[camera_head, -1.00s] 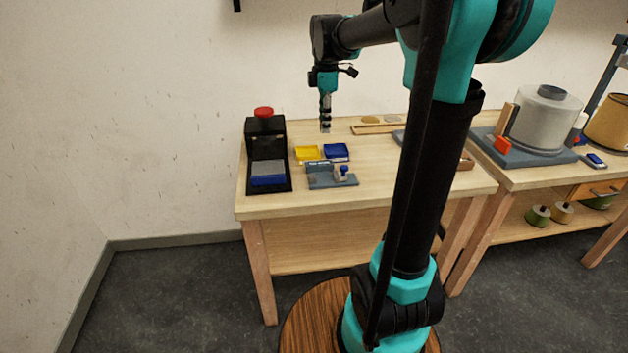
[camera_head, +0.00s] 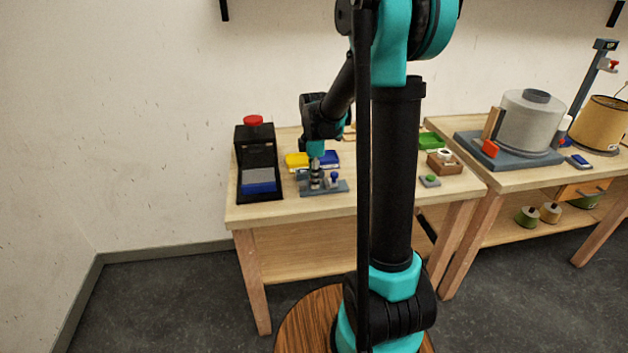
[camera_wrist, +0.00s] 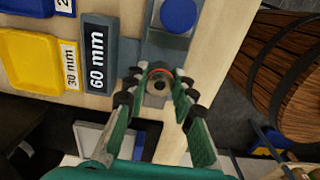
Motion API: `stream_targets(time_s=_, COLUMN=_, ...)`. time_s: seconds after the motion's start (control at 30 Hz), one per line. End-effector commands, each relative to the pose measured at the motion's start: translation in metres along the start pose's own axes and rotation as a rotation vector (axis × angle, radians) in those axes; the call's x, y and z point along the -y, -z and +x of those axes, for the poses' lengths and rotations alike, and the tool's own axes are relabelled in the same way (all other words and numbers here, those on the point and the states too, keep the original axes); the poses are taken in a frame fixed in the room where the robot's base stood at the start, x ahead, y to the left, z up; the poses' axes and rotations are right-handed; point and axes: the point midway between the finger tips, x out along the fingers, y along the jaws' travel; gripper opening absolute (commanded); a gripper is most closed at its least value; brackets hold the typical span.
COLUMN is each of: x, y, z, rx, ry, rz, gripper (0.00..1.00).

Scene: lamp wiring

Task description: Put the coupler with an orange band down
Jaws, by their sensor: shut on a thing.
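The coupler with an orange band (camera_wrist: 159,75) shows end-on in the wrist view, with its orange-red ring and a dark bore. My gripper (camera_wrist: 157,85) is shut on it, one finger on each side. In the head view my gripper (camera_head: 316,184) points down at the left part of a grey fixture (camera_head: 338,187) with a blue knob (camera_head: 334,176). In the wrist view the coupler overlaps the grey fixture (camera_wrist: 128,54). I cannot tell whether it touches the fixture. The coupler is too small to make out in the head view.
A yellow tray (camera_head: 295,160) and a blue tray (camera_head: 331,158) lie just behind the fixture. A black device with a red button (camera_head: 253,121) stands to the left. A wooden block (camera_head: 446,165) and a small grey block with a green top (camera_head: 430,180) lie to the right.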

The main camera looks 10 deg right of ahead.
Motion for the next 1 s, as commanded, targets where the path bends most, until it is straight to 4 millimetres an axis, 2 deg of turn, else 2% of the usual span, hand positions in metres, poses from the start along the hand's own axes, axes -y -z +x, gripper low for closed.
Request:
stream_targets(time_s=0.1, x=0.0004, y=0.0, z=0.0082, rx=0.0, ry=0.0, rz=0.0, gripper=0.05)
stream_targets(time_s=0.47, x=0.0002, y=0.0, z=0.0111, rx=0.0, ry=0.0, rz=0.0, gripper=0.05)
stream_targets(time_s=0.5, x=0.0001, y=0.0, z=0.0109, rx=0.0, ry=0.0, rz=0.0, gripper=0.28)
stream_targets(time_s=0.63, x=0.0002, y=0.0, z=0.0108, rx=0.0, ry=0.0, rz=0.0, gripper=0.45)
stream_targets(time_s=1.0, x=0.0006, y=0.0, z=0.0075, rx=0.0, ry=0.0, rz=0.0, gripper=0.46)
